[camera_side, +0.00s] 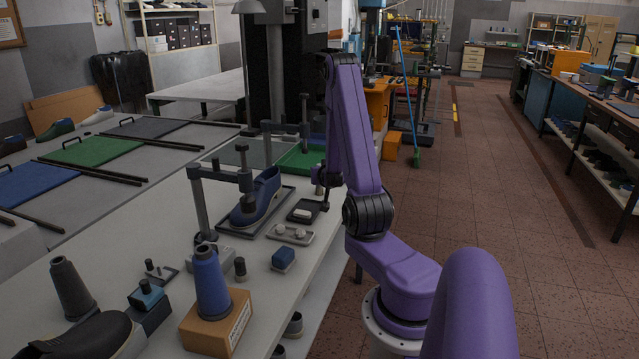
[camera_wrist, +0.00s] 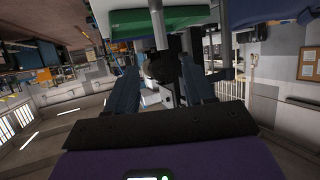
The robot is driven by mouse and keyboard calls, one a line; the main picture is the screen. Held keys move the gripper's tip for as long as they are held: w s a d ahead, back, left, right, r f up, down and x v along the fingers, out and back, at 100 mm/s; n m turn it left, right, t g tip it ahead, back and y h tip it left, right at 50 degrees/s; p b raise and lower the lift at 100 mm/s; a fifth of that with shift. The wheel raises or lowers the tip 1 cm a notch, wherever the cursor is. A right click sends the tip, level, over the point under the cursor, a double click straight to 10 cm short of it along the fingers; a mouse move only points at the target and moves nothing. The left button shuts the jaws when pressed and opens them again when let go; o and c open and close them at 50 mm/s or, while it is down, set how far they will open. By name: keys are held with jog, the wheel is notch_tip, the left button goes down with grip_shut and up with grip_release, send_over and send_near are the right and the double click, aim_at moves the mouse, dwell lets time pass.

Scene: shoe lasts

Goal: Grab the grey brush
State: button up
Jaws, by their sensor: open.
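I cannot pick out a grey brush with certainty in either view. In the side view a small dark piece with a pale top (camera_side: 303,213) lies on the white table, close to the right edge and left of my arm. My gripper (camera_wrist: 165,88) shows in the wrist view with its two fingers spread and nothing held between them. A pale upright post (camera_wrist: 158,28) is seen beyond the fingers. In the side view my gripper is mostly hidden around my purple arm.
The white table (camera_side: 140,240) holds a blue shoe last (camera_side: 258,198) under a clamp post (camera_side: 200,210), a small tray with pale knobs (camera_side: 290,234), a blue-topped block (camera_side: 283,258) and a blue cone (camera_side: 210,282) on an orange block (camera_side: 215,325). The floor to the right is clear.

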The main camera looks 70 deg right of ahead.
jog(key=shift+x, duration=8.7)
jog(key=shift+a+f, duration=0.1)
jog(key=shift+f, duration=0.05)
grip_shut()
